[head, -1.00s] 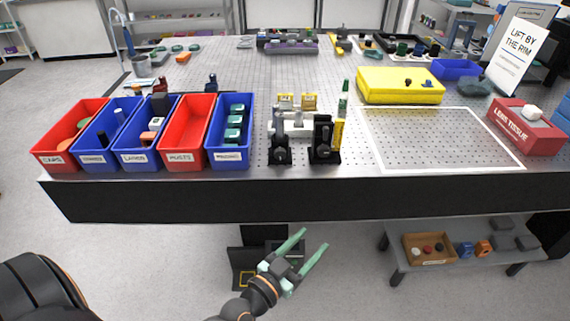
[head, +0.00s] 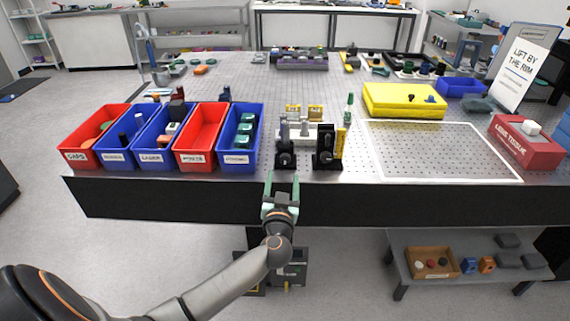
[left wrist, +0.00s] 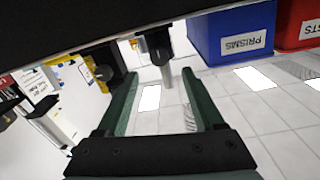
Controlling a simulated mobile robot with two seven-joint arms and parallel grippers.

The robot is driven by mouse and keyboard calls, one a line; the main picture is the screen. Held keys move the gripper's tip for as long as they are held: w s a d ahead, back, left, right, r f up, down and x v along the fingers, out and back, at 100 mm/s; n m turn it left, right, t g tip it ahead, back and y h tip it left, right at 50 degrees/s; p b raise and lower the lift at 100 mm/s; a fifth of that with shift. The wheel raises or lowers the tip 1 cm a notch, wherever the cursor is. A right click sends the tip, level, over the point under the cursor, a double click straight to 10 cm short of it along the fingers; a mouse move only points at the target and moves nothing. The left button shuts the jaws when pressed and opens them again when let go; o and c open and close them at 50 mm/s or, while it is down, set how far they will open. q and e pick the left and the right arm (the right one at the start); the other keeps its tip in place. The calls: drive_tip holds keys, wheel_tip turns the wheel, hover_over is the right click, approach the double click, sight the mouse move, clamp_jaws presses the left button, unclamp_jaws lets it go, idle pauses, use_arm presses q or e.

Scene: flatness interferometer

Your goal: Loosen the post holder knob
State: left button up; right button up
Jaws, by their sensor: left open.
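Two black post holders stand near the table's front edge, a left one (head: 285,150) and a right one (head: 325,150). Each has a dark round knob low on its front; the left holder's knob (head: 284,160) faces me. My left gripper (head: 282,179) is open and empty at the table's front edge, just in front of the left holder. In the left wrist view, the jaws (left wrist: 158,77) point toward a post holder knob (left wrist: 160,56) that lies between and beyond the fingertips, apparently not touched. The other holder (left wrist: 105,66) is beside the left-hand finger.
Labelled red and blue bins stand left of the holders, the blue prisms bin (head: 231,160) closest; it also shows in the left wrist view (left wrist: 232,25). A white-outlined breadboard area (head: 440,150) to the right is clear. The table's dark front edge (head: 400,200) is close to my arm.

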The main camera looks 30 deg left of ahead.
sight(285, 160)
use_arm(q)
drive_tip(key=b+x, duration=0.1)
drive_tip(key=x, duration=0.7)
drive_tip(key=shift+w+b, duration=0.1)
drive_tip(key=shift+b, duration=0.25)
clamp_jaws()
